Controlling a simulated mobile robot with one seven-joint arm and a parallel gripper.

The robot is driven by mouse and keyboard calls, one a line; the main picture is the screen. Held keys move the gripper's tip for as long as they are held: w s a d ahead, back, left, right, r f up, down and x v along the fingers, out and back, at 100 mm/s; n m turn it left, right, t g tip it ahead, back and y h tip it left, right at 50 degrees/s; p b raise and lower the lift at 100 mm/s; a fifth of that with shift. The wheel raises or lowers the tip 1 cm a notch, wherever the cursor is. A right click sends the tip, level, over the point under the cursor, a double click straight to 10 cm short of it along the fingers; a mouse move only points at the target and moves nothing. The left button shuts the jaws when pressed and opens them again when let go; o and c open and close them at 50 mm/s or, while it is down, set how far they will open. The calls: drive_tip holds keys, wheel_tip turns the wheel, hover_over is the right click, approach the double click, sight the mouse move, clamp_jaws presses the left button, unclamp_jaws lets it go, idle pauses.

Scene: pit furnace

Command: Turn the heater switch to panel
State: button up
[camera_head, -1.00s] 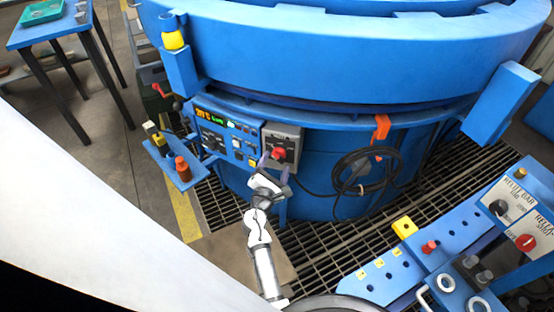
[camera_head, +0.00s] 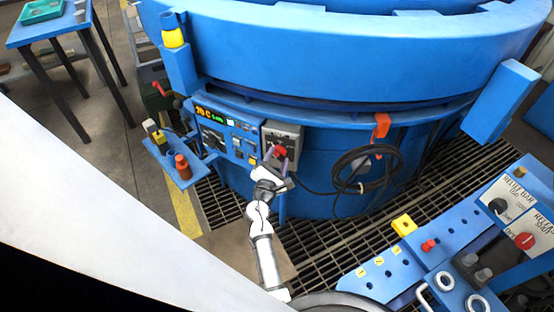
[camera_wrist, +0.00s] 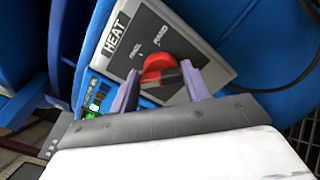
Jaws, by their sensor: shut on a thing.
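The heater switch is a red knob (camera_head: 281,151) on a grey box (camera_head: 291,131) at the furnace front. In the wrist view the red knob (camera_wrist: 158,66) sits on a grey plate (camera_wrist: 205,65) with a "HEAT" label and two small position marks, too small to read surely. A dark part shows across the knob's lower right. My gripper (camera_head: 277,163) is at the box. In the wrist view its two purple fingers (camera_wrist: 160,86) stand on either side of the knob and are shut on it. The fingers' contact faces are partly hidden.
A lit control panel (camera_head: 226,131) is left of the box. A small blue shelf (camera_head: 183,179) with bottles juts out further left. A black cable coil (camera_head: 365,170) hangs to the right. A blue bench (camera_head: 400,284) with controls stands at lower right.

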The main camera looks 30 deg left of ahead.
drive_tip(key=shift+f, duration=0.15)
drive_tip(key=shift+o, duration=0.2)
drive_tip(key=m+b, duration=0.4)
drive_tip(key=shift+d+f+m+b, duration=0.2)
drive_tip(key=shift+m+b, duration=0.1)
drive_tip(key=shift+b, duration=0.1)
drive_tip(key=m+b, duration=0.4)
drive_tip(key=m, duration=0.1)
drive_tip(key=shift+a+r, duration=0.1)
drive_tip(key=shift+c, duration=0.2)
drive_tip(key=o, duration=1)
drive_tip(key=shift+s, duration=0.1)
